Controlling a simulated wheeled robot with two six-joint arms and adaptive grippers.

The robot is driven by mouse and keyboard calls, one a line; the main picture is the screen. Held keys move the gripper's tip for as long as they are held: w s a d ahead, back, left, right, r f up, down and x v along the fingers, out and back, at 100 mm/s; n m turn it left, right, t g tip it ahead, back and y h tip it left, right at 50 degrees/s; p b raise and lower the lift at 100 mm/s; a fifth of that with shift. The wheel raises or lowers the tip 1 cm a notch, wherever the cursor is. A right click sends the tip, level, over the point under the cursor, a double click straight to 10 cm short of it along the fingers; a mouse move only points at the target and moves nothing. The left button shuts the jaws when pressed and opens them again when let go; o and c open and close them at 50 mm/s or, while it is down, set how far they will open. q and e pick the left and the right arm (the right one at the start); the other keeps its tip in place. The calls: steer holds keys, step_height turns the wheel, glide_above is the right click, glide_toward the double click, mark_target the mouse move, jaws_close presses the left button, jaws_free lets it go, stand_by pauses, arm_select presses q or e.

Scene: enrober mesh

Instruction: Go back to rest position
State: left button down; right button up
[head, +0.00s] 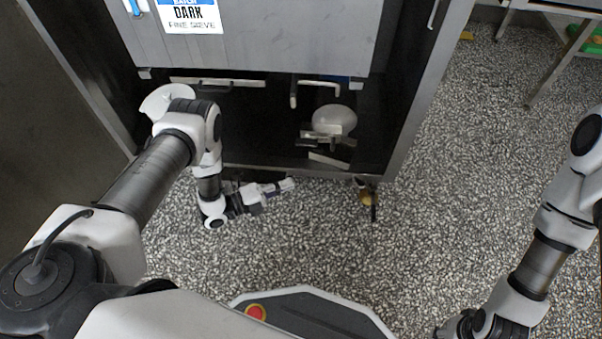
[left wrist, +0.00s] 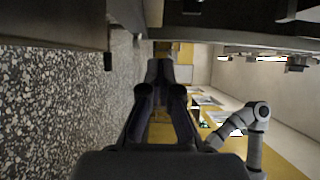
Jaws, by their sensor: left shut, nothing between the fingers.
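My left arm comes in from the left in the head view and bends down in front of the open cabinet. Its gripper (head: 284,185) points to the right, low before the cabinet's bottom edge. The left wrist view shows its dark fingers (left wrist: 159,72) together with nothing between them. My right arm (head: 545,245) hangs down along the right side of the head view. Its wrist reaches the bottom edge, and its gripper is out of sight.
A grey metal cabinet (head: 270,40) with a "DARK" label (head: 190,14) stands ahead, its dark lower bay (head: 250,130) open. A pale rounded part (head: 334,120) sits inside. A metal table (head: 560,75) stands at the far right.

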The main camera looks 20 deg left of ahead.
arm_select(q)
steer(key=shift+s+a, duration=0.3)
steer(key=shift+s, duration=0.05)
steer(key=w+d+r+n+y+p, duration=0.1)
steer(key=w+d+r, duration=0.2)
steer(key=r, duration=0.2)
steer(key=w+d+r+n+p, duration=0.1)
steer(key=w+d+r, duration=0.2)
steer(key=r, duration=0.3)
steer(key=s+a+f+n+g+y, duration=0.2)
steer(key=s+a+n+g+y, duration=0.15)
steer(key=s+n, duration=0.55)
steer(key=s+a+f+n+g+y+p, duration=0.15)
steer(key=s+n+g+y, duration=0.3)
steer(key=s+n, duration=0.5)
steer(key=s+a+f+n+g+y, duration=0.2)
steer(key=s+a+n+g+y, duration=0.25)
steer(key=s, duration=0.65)
step_height(320, 180, up, 38)
steer(key=d+n+p, duration=0.1)
steer(key=n+p, duration=0.1)
steer(key=p, duration=3.5)
steer(key=shift+d+h+p, duration=0.3)
steer(key=shift+h, duration=0.15)
